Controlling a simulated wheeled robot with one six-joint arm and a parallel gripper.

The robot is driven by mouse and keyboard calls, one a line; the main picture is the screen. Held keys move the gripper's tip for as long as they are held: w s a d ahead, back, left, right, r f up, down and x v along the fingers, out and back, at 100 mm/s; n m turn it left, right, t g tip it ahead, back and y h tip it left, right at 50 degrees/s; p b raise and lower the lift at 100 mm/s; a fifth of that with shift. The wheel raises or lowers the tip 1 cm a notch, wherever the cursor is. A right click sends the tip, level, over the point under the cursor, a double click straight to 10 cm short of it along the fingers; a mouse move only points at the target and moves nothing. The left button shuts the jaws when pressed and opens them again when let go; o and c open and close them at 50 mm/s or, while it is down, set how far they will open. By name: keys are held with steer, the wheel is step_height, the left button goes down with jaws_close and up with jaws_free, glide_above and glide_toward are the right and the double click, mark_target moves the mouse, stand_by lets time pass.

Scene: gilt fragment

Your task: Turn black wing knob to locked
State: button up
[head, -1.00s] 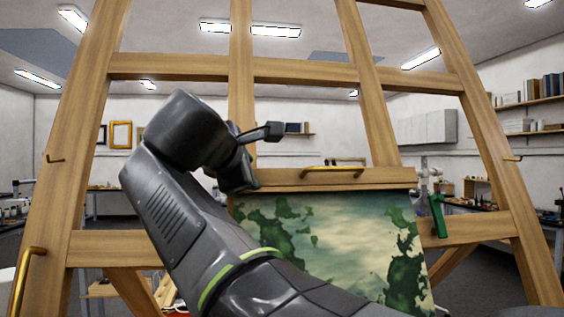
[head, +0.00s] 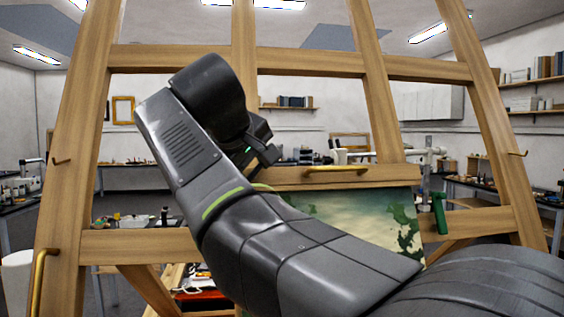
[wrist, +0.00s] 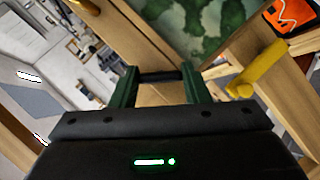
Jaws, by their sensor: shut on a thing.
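The black wing knob (wrist: 160,77) shows in the wrist view as a short dark bar between the two green fingers of my gripper (wrist: 158,88). The fingers are shut on it, one at each end, in front of a wooden easel part. Which way the knob is turned relative to a locked mark cannot be told. In the head view my gripper (head: 262,152) is mostly hidden behind my arm, near the left end of the easel's wooden crossbar (head: 390,173). The knob is hidden there.
A brass handle (head: 335,169) sits on the crossbar; a yellow handle (wrist: 258,70) stands right of my fingers in the wrist view. A green painting (head: 350,220) is below the crossbar. A green handle (head: 439,213) is at right. Easel posts (head: 75,160) frame the space.

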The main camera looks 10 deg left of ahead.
steer(key=shift+w+d+m+g+y+p, duration=0.1)
steer(key=shift+m+g+y+p, duration=0.45)
steer(key=shift+m, duration=1.35)
steer(key=shift+d+m+g+y+p, duration=0.1)
steer(key=shift+m+g+y, duration=0.55)
steer(key=shift+m+y, duration=0.95)
steer(key=shift+m+h, duration=0.35)
steer(key=shift+m, duration=0.05)
steer(key=o, duration=1)
steer(key=v, duration=1.4)
